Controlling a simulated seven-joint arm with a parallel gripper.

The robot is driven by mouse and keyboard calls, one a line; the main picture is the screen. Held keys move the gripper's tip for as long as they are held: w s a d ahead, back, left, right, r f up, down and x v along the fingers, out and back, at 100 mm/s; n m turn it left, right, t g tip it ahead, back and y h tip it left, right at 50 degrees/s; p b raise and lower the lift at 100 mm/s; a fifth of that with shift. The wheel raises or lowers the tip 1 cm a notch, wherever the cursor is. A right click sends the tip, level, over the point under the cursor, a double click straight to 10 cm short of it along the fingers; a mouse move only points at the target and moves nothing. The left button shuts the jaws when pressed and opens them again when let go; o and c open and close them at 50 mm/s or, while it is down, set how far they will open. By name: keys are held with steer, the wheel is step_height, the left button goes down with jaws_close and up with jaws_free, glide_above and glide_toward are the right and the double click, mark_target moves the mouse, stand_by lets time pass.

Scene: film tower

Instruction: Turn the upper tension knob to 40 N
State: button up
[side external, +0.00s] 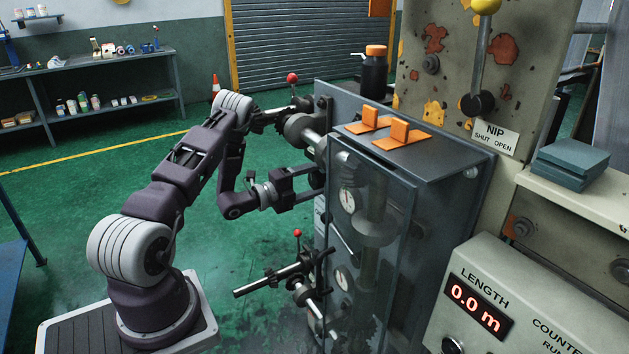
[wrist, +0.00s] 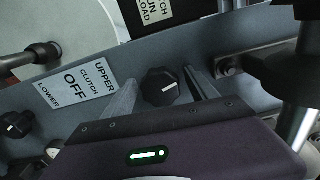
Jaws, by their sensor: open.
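A black knob (wrist: 162,87) with a white pointer mark sits on the grey panel in the wrist view, beside the UPPER end of a clutch label. I take it for the upper tension knob; no newton scale is readable. My open gripper (wrist: 163,76) has one finger on each side of it; I cannot tell whether they touch it. In the side view my gripper (side external: 317,181) reaches the left side of the grey cabinet (side external: 440,163), where the knob is hidden. An upper dial (side external: 347,200) shows through the cabinet's clear front; its reading is too small to tell.
A second black knob (wrist: 14,124) sits at the left of the wrist view, past the clutch label (wrist: 76,84). Dark shafts and a red-tipped lever (side external: 297,233) stick out below my gripper. Orange blocks (side external: 399,130) stand on the cabinet. Open green floor lies left.

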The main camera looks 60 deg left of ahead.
steer(key=s, duration=0.7)
